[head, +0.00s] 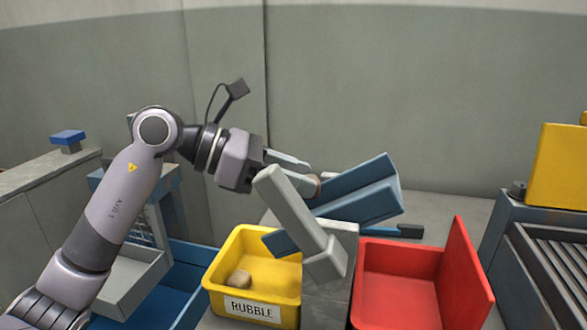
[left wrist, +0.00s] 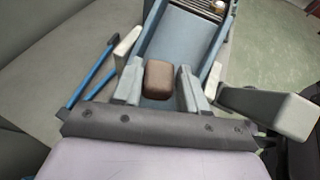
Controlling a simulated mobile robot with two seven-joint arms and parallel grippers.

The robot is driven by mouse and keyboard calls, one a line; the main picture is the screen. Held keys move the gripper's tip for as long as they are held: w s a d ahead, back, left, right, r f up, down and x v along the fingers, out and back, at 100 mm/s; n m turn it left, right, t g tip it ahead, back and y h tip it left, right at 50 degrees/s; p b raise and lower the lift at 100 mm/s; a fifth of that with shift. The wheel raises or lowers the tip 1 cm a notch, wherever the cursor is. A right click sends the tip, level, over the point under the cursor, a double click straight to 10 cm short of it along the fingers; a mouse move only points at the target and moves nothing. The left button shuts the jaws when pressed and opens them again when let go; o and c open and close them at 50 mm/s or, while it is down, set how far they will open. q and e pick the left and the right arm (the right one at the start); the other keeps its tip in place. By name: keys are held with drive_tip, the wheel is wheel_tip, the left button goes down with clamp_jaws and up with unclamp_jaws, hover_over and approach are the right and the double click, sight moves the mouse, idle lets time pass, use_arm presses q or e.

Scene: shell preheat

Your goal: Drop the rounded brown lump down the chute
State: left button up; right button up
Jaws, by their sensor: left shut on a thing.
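My left gripper (head: 311,176) reaches in from the left and is shut on the rounded brown lump (left wrist: 159,80). The lump sits between the two pale fingers in the left wrist view, over the chute's upper part. The chute (head: 362,190) is a tilted blue trough; its floor (left wrist: 185,50) shows beyond the lump. I cannot tell whether the lump touches the chute floor. My right gripper is not in view.
A yellow bin (head: 212,282) labelled RUBBLE stands below the chute's lower left end, with a brown lump (head: 239,279) inside. A red bin (head: 462,265) stands to its right. A roller conveyor (head: 550,265) is at the far right, and blue trays are at the lower left.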

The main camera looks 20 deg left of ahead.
use_arm(q)
drive_tip(key=shift+f, duration=0.55)
drive_tip(key=o, duration=1.1)
drive_tip(key=shift+o, duration=0.2)
drive_tip(key=v, duration=0.7)
drive_tip(key=shift+b, duration=0.45)
drive_tip(key=shift+s+a, duration=0.1)
